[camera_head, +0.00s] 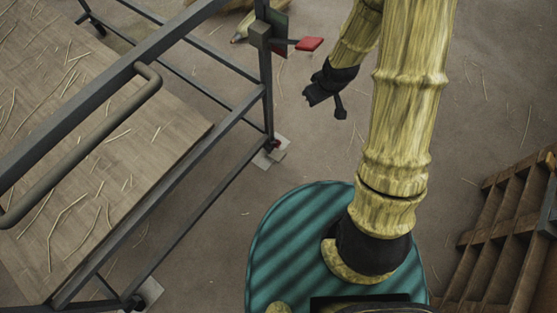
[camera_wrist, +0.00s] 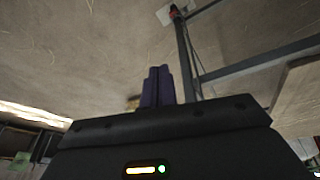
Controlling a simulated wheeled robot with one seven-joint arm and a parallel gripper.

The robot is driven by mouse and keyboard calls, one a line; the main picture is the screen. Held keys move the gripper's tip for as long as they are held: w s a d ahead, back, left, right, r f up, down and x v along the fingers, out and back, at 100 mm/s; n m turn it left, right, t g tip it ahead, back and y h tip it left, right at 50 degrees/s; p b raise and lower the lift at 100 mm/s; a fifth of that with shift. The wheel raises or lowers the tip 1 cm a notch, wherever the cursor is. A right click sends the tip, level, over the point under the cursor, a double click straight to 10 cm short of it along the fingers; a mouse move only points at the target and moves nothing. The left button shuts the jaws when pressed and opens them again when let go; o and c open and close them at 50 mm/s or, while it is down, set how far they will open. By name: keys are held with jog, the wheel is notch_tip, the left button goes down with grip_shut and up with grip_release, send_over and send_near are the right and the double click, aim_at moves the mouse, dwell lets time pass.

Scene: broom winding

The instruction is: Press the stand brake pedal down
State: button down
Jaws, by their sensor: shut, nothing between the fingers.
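A red paddle (camera_head: 310,43) sticks out to the right from a box on an upright post of the dark metal stand (camera_head: 268,85). It looks like the brake pedal. A small red part (camera_head: 275,144) also sits at the foot of that post, and it shows in the wrist view (camera_wrist: 174,10). My gripper (camera_head: 313,95) is to the right of the post, below the paddle in the head view, apart from both. In the wrist view its purple-dark fingers (camera_wrist: 157,86) are together and empty, with the post just to their right.
The stand's rails and curved handle (camera_head: 150,78) fill the left, beside a wooden board (camera_head: 110,150) with scattered straw. A wooden rack (camera_head: 505,235) stands at the lower right. The floor right of the post is mostly clear.

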jog(key=a+f+n+y+b, duration=0.1)
jog(key=a+f+b, duration=0.1)
jog(key=f+b, duration=0.4)
jog(key=w+a+f+n+y+b, duration=0.1)
jog(key=a+f+b, duration=0.2)
jog(key=f, duration=1.4)
jog(key=w+a+f+n+y+b, duration=0.1)
jog(key=a+f+n+b, duration=0.1)
jog(key=f+b, duration=0.6)
notch_tip(320, 180, down, 4)
jog(key=shift+w+a+f+y+b, duration=0.25)
jog(key=shift+a+y+b, duration=0.05)
jog(key=shift+a, duration=0.15)
jog(key=shift+f, duration=0.1)
jog(key=b, duration=0.5)
send_over(275, 154)
jog(key=f, duration=0.6)
jog(key=s+d+f, duration=0.1)
jog(key=f, duration=0.1)
jog(key=shift+f, duration=0.4)
notch_tip(275, 154, down, 2)
jog(key=shift+s+d+f+b, duration=0.15)
jog(key=shift+f+b, duration=0.1)
jog(key=shift+b, duration=0.7)
jog(key=shift+s+d+f, duration=0.1)
jog(key=shift+d+f, duration=0.1)
jog(key=shift+f, duration=0.3)
